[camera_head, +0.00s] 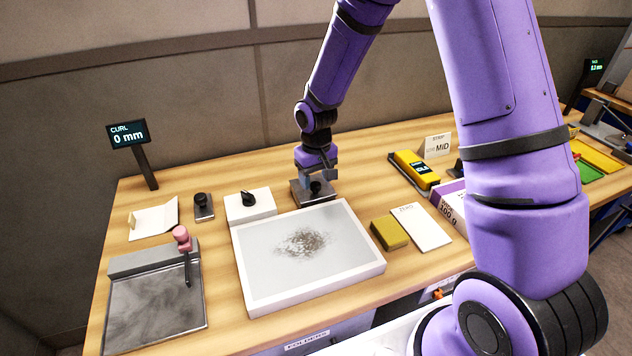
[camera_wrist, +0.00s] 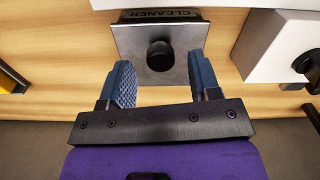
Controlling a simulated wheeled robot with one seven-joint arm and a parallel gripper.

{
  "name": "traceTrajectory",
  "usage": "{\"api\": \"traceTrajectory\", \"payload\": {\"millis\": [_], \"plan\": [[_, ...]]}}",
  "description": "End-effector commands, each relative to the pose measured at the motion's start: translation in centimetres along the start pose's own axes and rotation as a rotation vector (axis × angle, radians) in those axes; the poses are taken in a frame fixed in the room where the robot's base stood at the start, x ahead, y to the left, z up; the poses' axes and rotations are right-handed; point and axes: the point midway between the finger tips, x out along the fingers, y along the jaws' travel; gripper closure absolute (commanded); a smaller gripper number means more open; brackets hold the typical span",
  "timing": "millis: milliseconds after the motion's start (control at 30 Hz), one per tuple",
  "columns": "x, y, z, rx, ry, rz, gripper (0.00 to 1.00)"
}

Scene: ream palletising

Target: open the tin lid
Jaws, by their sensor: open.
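The tin is a small grey metal box (camera_head: 300,193) behind the white-framed tray in the head view. In the wrist view the tin (camera_wrist: 129,38) carries a "CLEANER" label, and its lid has a round black knob (camera_wrist: 160,56). My gripper (camera_wrist: 161,70) is open and empty, with its blue fingers on either side of the knob and gaps between. In the head view my gripper (camera_head: 318,178) is right over the tin and hides part of it. The lid looks shut. I cannot tell how far the fingertips are above it.
A white box with a black dial (camera_head: 250,207) stands just left of the tin. The white-framed tray (camera_head: 345,282) with grey smudges lies in front. A yellow device (camera_head: 415,170), a sponge (camera_head: 388,233) and a white card (camera_head: 421,228) lie to the right. The wall is close behind.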

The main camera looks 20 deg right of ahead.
Motion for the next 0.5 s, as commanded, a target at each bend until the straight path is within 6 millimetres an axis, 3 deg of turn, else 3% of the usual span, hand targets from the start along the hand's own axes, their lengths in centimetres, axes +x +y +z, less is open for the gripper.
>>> {"api": "traceTrajectory", "payload": {"millis": [200, 500], "plan": [[1.5, 0.0, 0.0, -0.001, 0.0, 0.0, 0.43], [1.6, 0.0, 0.0, -0.001, 0.0, 0.0, 0.45]]}}
